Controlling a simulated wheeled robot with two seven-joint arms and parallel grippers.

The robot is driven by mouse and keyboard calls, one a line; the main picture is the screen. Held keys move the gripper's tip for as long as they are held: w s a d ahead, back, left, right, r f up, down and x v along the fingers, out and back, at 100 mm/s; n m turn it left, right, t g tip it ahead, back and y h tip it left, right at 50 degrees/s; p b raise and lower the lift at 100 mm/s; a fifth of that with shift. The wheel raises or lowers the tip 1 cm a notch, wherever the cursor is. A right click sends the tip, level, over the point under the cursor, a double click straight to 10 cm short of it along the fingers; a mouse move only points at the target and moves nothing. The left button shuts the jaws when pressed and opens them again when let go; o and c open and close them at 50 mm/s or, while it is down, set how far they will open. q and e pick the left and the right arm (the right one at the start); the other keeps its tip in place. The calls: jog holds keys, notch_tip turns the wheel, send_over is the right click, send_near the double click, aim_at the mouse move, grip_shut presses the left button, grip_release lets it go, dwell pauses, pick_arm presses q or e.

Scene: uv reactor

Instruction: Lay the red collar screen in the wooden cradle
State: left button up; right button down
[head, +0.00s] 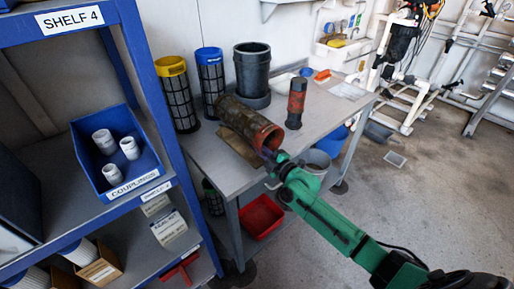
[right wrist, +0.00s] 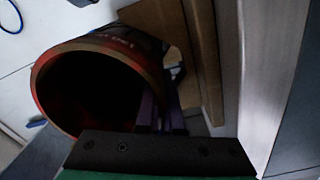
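The red collar screen (head: 240,117) is a dark mesh tube lying on its side over the wooden cradle (head: 236,152) on the grey bench, its red-rimmed open end facing front right. In the right wrist view, the rim of the red collar screen (right wrist: 40,83) fills the left, with boards of the wooden cradle (right wrist: 205,55) beside it. How far the tube rests in the cradle is hidden. My right gripper (head: 266,153) is at the collar's lower edge. Its purple fingers (right wrist: 162,112) are close together beside the rim; whether they pinch its wall is unclear. My left gripper is not in view.
Yellow-collar (head: 177,95) and blue-collar (head: 210,80) screens and a dark cylinder (head: 253,72) stand behind. A red-and-black canister (head: 296,103) stands to the right. A blue shelf rack (head: 165,120) is left. The bench's right end has free room.

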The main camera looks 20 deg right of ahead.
jog(key=shift+s+a+f, duration=0.1)
jog(key=shift+f, duration=0.3)
jog(key=c, duration=1)
grip_release()
jog(key=shift+f, duration=0.15)
jog(key=shift+s, duration=0.1)
jog(key=shift+f, duration=0.15)
jog(key=shift+s, duration=0.1)
jog(key=shift+s+f, duration=0.15)
jog(key=shift+s, duration=0.05)
jog(key=v, duration=0.4)
jog(key=r+v, duration=0.1)
jog(key=v, duration=0.4)
jog(key=r+v, duration=0.1)
jog(key=v, duration=0.3)
jog(key=shift+s+d+p, duration=0.25)
jog(key=shift+d+p, duration=0.1)
jog(key=shift+d, duration=0.05)
